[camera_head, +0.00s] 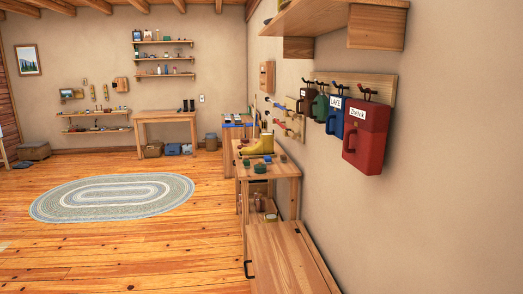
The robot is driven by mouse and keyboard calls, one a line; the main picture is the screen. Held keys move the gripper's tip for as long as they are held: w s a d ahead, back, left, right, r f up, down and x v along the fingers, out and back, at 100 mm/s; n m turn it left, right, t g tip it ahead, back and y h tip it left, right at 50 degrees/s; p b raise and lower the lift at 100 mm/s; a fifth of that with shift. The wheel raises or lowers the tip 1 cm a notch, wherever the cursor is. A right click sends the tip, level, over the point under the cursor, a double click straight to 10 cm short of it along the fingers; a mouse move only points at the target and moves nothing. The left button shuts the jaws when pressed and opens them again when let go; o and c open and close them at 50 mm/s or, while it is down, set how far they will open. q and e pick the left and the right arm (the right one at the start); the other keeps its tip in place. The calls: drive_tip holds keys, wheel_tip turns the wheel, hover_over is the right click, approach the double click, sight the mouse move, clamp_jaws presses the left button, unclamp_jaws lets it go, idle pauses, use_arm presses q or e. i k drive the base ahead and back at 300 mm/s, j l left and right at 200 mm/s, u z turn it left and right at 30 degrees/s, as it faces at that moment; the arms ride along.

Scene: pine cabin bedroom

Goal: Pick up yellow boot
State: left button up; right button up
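The yellow boot (261,146) stands upright on a small wooden table (283,170) along the right wall, in the middle of the view. Its toe points left. Several small green and reddish round things lie near it on the tabletop. Neither of my grippers shows in the head view, so nothing of mine is near the boot.
A wooden chest (288,262) stands in front of the table, against the right wall. Red, blue, green and brown bags hang above on hooks; the red one (367,135) is nearest. An oval rug (112,197) lies on open floor at left. A desk (166,116) stands at the back.

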sight(266, 146)
drive_tip(key=i+j+u, duration=0.15)
drive_tip(key=i+u, duration=0.15)
drive_tip(key=i, duration=0.2)
drive_tip(key=i+u, duration=0.25)
drive_tip(key=i, duration=0.2)
drive_tip(key=i+j+u, duration=0.1)
drive_tip(key=i+u, duration=0.2)
drive_tip(key=i, duration=1.85)
drive_tip(key=i+l+z, duration=0.1)
drive_tip(key=i+z, duration=0.2)
drive_tip(key=i, duration=0.35)
drive_tip(key=i+z, duration=0.35)
drive_tip(key=i, duration=0.35)
drive_tip(key=i+j+z, duration=0.3)
drive_tip(key=i, duration=0.35)
